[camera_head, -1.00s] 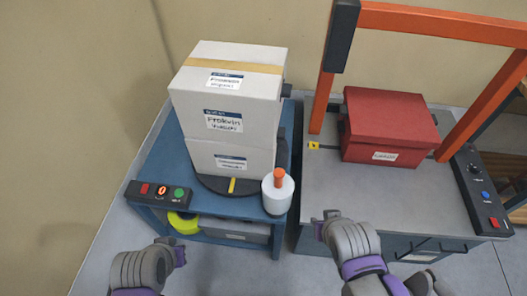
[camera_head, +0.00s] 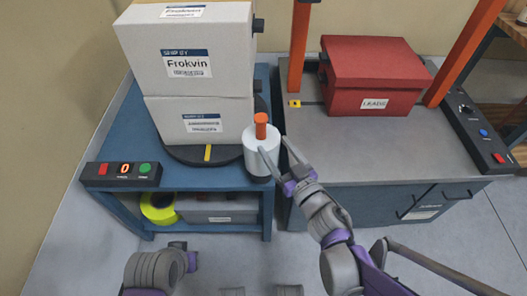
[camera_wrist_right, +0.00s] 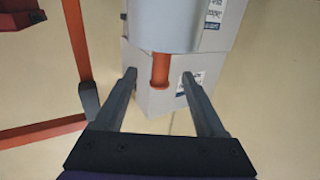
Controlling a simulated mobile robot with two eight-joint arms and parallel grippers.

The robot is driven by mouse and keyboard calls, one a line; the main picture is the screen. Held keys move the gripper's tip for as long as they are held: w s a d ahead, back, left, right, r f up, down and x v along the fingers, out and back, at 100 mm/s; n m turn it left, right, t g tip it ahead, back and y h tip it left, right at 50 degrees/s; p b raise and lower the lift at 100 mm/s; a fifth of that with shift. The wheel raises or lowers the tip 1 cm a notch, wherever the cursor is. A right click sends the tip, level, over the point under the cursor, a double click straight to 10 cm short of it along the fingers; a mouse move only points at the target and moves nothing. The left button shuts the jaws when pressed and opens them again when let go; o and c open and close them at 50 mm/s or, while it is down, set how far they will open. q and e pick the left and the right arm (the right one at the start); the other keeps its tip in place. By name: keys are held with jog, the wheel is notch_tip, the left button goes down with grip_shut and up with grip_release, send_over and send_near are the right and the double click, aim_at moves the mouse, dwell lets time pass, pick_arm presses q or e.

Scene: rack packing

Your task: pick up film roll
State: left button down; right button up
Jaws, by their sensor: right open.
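The film roll (camera_head: 259,162) is a white upright cylinder with an orange handle on top, at the front right corner of the blue table. It also shows at the top of the right wrist view (camera_wrist_right: 165,22), with its orange handle between the fingers in the picture. My right gripper (camera_head: 274,145) is open and empty, its fingers reaching to the roll's right side and front. I cannot tell whether they touch it. My left gripper (camera_head: 190,257) is low at the left, away from the roll; its jaws are not clear.
Two stacked white boxes (camera_head: 190,85) stand on a dark turntable (camera_head: 182,155) behind the roll. A button panel (camera_head: 122,174) is at the table's left. A red box (camera_head: 370,78) sits on the grey bench, under an orange frame. Yellow tape (camera_head: 157,207) lies on the lower shelf.

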aim_at(263, 132)
jog(key=x, duration=0.2)
jog(key=shift+w+a, duration=0.2)
jog(key=shift+w, duration=0.05)
jog(key=shift+r+b+x, duration=0.2)
jog(key=shift+x, duration=1.15)
jog(key=shift+r+b+x, duration=0.15)
jog(key=shift+x, duration=1.2)
jog(key=shift+s, duration=0.1)
grip_shut()
